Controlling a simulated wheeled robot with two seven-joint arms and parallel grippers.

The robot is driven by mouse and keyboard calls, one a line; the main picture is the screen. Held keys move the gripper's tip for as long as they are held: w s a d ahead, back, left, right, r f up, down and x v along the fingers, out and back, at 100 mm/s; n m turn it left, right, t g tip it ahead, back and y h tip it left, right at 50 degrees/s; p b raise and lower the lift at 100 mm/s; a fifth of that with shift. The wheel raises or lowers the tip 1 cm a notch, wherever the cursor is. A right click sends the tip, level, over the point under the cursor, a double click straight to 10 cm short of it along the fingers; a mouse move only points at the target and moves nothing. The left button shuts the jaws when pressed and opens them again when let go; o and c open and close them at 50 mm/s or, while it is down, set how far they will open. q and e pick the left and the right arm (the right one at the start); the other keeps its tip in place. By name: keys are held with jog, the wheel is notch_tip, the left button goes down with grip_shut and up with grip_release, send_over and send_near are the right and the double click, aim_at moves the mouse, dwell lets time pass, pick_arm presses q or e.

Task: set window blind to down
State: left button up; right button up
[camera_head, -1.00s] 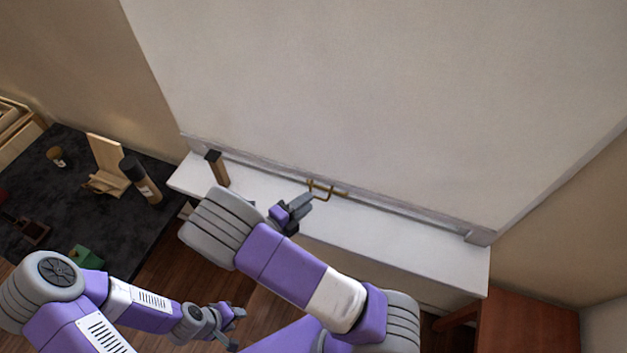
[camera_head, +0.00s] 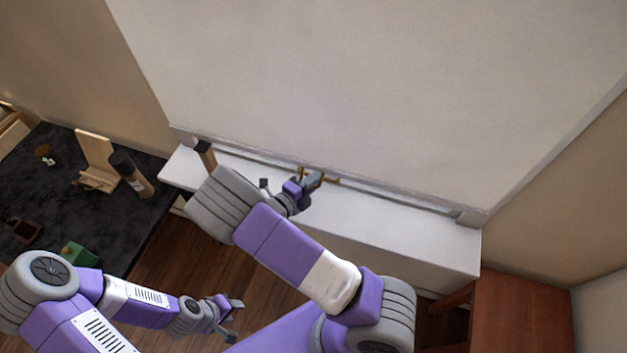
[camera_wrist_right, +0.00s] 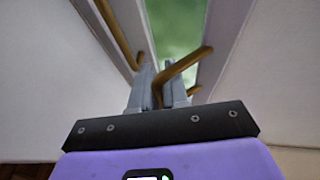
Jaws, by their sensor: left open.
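The window blind (camera_head: 370,90) is a large pale panel that hangs over most of the window, with its lower edge just above the white sill (camera_head: 400,228). A brass handle (camera_head: 331,180) is at its lower edge; it also shows in the wrist view (camera_wrist_right: 185,63). My right gripper (camera_head: 312,181) is at the handle, and in the wrist view its fingers (camera_wrist_right: 163,82) are close together with the brass bar between them. A strip of green (camera_wrist_right: 178,25) shows through a gap beside the blind's edge. My left gripper (camera_head: 236,318) is open and empty, low and away from the blind.
A dark upright object (camera_head: 205,155) stands on the sill's left end. On the left, a dark surface (camera_head: 70,190) holds a bottle (camera_head: 131,174), a wooden stand (camera_head: 96,160) and a green item (camera_head: 78,253). A reddish wooden table (camera_head: 522,315) stands at the lower right.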

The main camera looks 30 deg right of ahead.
grip_shut()
notch_tip(320, 180, down, 5)
jog(key=shift+b, duration=1)
jog(key=shift+r, duration=0.1)
jog(key=o, duration=0.6)
grip_release()
jog(key=shift+c, duration=0.2)
jog(key=v, duration=0.7)
jog(key=shift+s+a+r+p, duration=0.1)
jog(key=shift+s+a+p, duration=0.05)
jog(key=shift+a+p, duration=0.15)
